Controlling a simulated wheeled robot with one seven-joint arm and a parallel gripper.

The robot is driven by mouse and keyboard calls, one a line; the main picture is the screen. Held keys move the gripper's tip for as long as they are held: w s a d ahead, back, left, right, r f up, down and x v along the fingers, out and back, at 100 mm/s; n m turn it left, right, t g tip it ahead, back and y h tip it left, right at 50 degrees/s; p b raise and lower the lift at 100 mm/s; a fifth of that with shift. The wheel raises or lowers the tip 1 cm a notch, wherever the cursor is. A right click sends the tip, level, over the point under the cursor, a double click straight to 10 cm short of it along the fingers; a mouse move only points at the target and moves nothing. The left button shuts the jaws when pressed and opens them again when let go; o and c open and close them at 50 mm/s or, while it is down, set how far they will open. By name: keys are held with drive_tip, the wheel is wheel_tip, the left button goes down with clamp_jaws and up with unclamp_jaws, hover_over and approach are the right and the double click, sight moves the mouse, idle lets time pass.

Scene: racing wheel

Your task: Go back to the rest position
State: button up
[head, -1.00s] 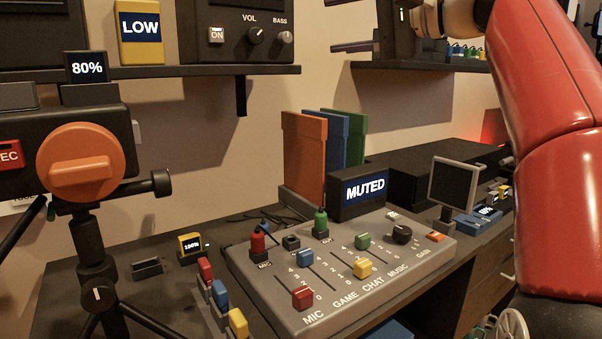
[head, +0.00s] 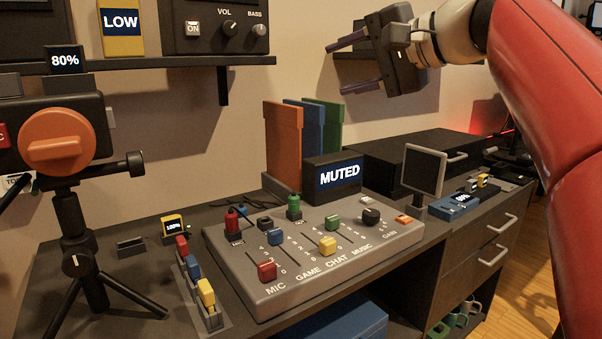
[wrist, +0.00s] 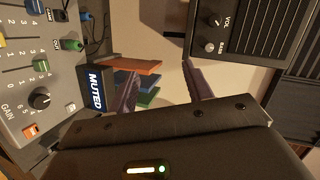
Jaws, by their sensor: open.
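My gripper (head: 332,66) is open and empty, with its two dark fingers apart and pointing left. It is up in the air, above and behind the mixer in the picture. In the wrist view, its fingers (wrist: 160,76) have only free space between them, with the wall and the coloured upright panels beyond. My red and cream arm comes in from the right side of the head view.
The grey mixer (head: 240,262) with coloured sliders and the MUTED display (head: 338,174) sit on the desk. Orange (head: 284,143), blue and green panels stand behind. A shelf with a speaker (head: 214,30) is upper left; a camera on a tripod (head: 70,215) stands left.

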drive_tip(key=s+d+f+n+g+h, duration=0.1)
drive_tip(key=s+f, duration=0.6)
drive_tip(key=f, duration=0.7)
drive_tip(key=s+d+f+n+g+h, duration=0.2)
drive_tip(key=s+f+h, duration=0.4)
drive_tip(key=f, duration=0.8)
drive_tip(key=s+d+f+n+g+h, duration=0.1)
drive_tip(key=s+d+f+h, duration=0.3)
drive_tip(key=s+f, duration=0.5)
wheel_tip(320, 180, down, 5)
drive_tip(key=shift+d+r+n, duration=0.1)
drive_tip(key=shift+d+n, duration=0.4)
drive_tip(key=shift+n, duration=0.4)
